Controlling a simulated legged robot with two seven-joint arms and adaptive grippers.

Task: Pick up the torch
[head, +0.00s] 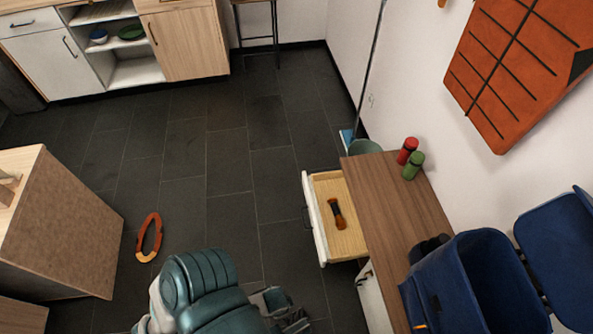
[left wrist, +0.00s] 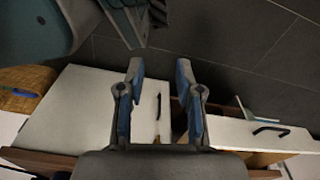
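An orange-brown and black handheld item (head: 337,213), which looks like the torch, lies in the open drawer (head: 348,247) of the wooden cabinet in the head view. My left gripper (head: 285,308) appears low in the head view, left of the cabinet and apart from the torch. In the left wrist view its two fingers (left wrist: 158,75) are spread, with nothing visibly held between them. I cannot make out the torch in that view. My right gripper cannot be identified in either view.
An orange ring-shaped object (head: 150,237) lies on the open floor. White cabinet fronts (left wrist: 85,108) sit below the fingers in the wrist view.

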